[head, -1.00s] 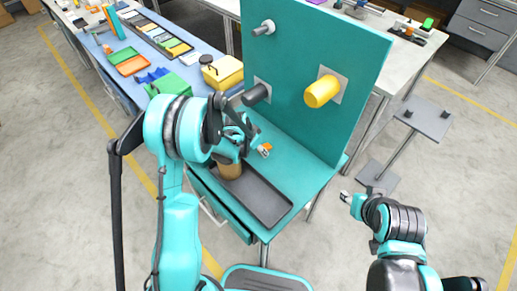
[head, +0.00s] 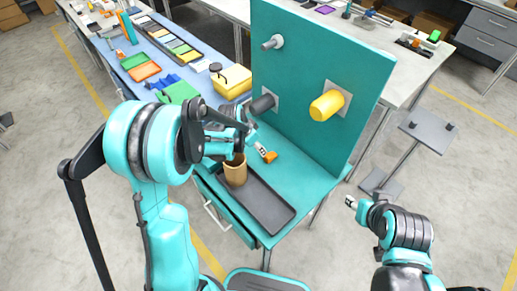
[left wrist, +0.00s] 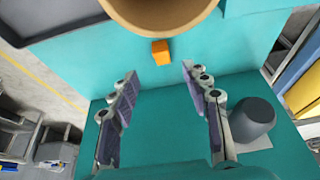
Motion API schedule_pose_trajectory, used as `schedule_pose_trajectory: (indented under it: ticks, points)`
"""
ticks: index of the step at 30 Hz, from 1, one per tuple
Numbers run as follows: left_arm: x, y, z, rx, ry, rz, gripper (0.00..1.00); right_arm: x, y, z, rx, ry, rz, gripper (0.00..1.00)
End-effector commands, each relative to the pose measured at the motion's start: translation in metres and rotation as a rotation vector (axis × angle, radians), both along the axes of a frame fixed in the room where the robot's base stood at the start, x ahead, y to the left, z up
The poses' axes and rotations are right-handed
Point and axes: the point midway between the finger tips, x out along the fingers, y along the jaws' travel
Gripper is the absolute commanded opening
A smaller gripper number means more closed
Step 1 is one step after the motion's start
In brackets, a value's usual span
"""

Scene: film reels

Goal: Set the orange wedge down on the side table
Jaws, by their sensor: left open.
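The orange wedge (head: 270,157) is a small orange block lying on the teal table (head: 300,172) in front of the upright panel. In the left wrist view the wedge (left wrist: 161,52) sits just beyond my fingertips, centred between them. My left gripper (left wrist: 160,80) is open, with nothing between its purple-lined fingers. In the head view the arm hides most of this gripper. My right gripper (head: 350,202) is out over the floor at the right, apart from everything; its jaws are too small to read. A small grey stand (head: 428,131), perhaps the side table, is at right.
A brown cylinder (head: 235,172) stands at the left end of the dark tray (head: 272,208), close to my left gripper. The teal panel (head: 305,60) carries a yellow peg (head: 326,106) and a dark peg (head: 262,104).

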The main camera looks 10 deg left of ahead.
Motion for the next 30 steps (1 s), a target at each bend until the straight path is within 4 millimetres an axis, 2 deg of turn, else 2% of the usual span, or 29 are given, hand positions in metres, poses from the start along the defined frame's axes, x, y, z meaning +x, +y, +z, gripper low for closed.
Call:
schedule_pose_trajectory:
  ticks: [5,8,12,18,24,30]
  points:
    - [-0.012,0.001,0.023,0.001,-0.008,0.034,0.47,0.000,0.000,0.001,0.000,0.000,0.000,0.43]
    - [-0.028,0.002,0.048,0.005,-0.021,0.087,0.47,0.000,0.000,0.001,0.000,0.000,0.000,0.43]
    - [-0.060,0.003,0.086,0.005,-0.048,0.179,0.47,0.000,0.000,0.001,0.000,0.000,0.000,0.43]
    - [-0.111,0.006,0.125,-0.003,-0.094,0.312,0.47,0.000,0.000,0.001,0.000,0.000,0.000,0.43]
    - [-0.163,0.010,0.146,-0.024,-0.148,0.436,0.47,0.000,0.000,0.001,0.000,0.000,0.000,0.43]
    - [-0.203,0.014,0.149,-0.050,-0.195,0.533,0.47,0.000,0.000,0.001,0.000,0.000,0.000,0.43]
